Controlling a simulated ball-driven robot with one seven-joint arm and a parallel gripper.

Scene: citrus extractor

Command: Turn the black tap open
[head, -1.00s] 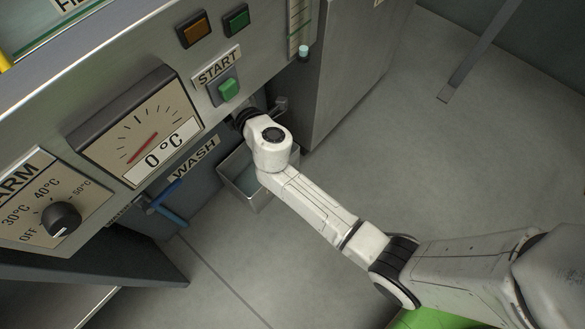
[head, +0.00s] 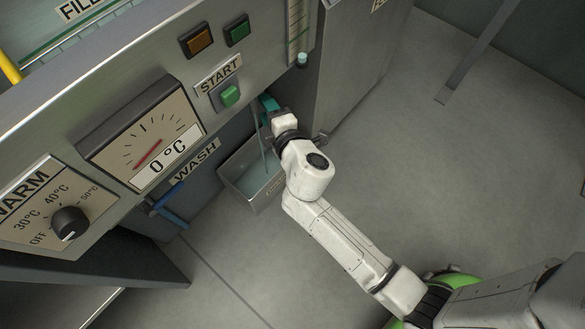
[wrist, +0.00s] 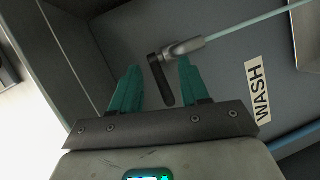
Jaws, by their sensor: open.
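The black tap handle (wrist: 162,82) shows in the wrist view, with the grey metal tap spout (wrist: 186,48) beside it. The handle lies across the line of the spout. A thin pale-blue stream of water (wrist: 255,25) runs out of the spout. My gripper (wrist: 159,65) has its teal fingers spread, with the handle between them and a visible gap on each side. In the head view my gripper (head: 270,104) is under the panel edge, where the handle is hidden. The stream (head: 262,135) falls there into a grey metal bin (head: 234,183).
The WASH panel (head: 196,160) and a blue lever (head: 166,196) are left of the bin. The green START button (head: 230,96) and dial gauge (head: 148,135) are above. A metal cabinet side (head: 345,80) rises just right of my gripper. Floor to the right is open.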

